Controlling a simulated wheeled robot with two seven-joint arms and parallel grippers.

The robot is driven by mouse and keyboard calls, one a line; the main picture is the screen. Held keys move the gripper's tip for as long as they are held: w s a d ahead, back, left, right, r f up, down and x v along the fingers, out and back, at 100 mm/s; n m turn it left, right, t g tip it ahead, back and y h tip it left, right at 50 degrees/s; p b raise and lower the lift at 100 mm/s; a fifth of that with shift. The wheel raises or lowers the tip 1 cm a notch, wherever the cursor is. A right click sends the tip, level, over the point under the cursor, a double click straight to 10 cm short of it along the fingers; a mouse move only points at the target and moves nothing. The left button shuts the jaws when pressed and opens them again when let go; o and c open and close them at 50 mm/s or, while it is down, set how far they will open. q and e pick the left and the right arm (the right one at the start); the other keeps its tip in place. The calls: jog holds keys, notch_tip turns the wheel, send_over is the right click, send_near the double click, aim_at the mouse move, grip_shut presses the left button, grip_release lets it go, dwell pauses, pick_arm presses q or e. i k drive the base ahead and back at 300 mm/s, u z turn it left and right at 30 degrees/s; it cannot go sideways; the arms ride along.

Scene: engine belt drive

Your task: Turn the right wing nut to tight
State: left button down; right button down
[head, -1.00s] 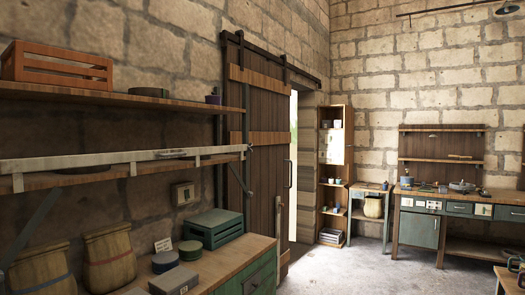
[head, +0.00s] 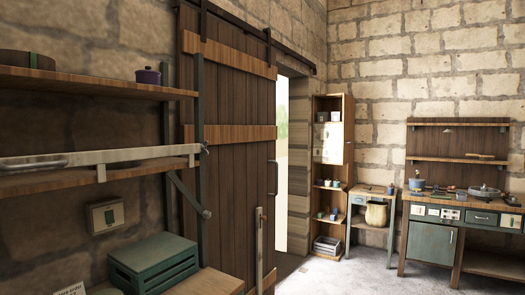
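No wing nut and no engine belt drive can be made out in the head view. Neither of my grippers is in view. A workbench (head: 433,241) with a teal cabinet and drawers stands against the far wall on the right. Small items lie on its top, among them a round pan-like object (head: 484,191), too small to tell in detail.
Wall shelves (head: 85,87) and a low bench with a teal crate (head: 153,264) line the left side. A wooden sliding door (head: 228,150) stands beside a bright opening. A tall narrow shelf (head: 330,150) and small table (head: 375,226) stand beyond. Grey floor (head: 372,273) is clear between.

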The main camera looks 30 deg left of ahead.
aim_at(203, 148)
jog(key=u, duration=0.35)
jog(key=i, duration=1.55)
jog(key=u, duration=1)
